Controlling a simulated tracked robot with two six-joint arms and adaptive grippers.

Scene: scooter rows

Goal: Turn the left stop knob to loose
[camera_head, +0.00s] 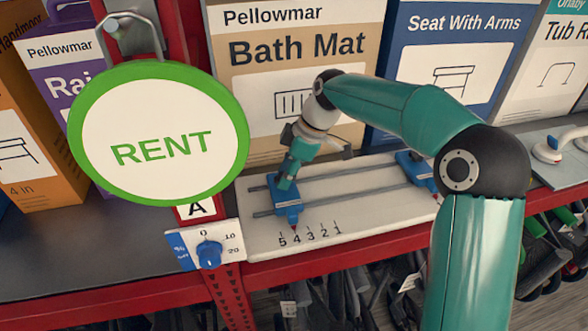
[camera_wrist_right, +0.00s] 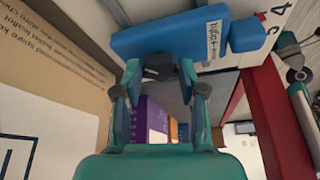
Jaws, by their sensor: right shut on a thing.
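In the right wrist view the blue stop (camera_wrist_right: 150,42) fills the top, with a small white printed label. There my right gripper (camera_wrist_right: 162,75) has its fingers around a dark part under the block, apparently the stop's knob. The fingers mostly hide the knob, so I cannot read its setting. The right stop (camera_head: 415,170) is partly behind my arm. My left gripper is not in view.
A round green-rimmed RENT sign (camera_head: 157,135) hangs close on the left. A blue dial knob (camera_head: 209,253) sits on a white plate at the shelf edge. The Bath Mat box (camera_head: 350,50) stands behind the board (camera_head: 370,225). A red shelf rail (camera_head: 120,295) runs along the front.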

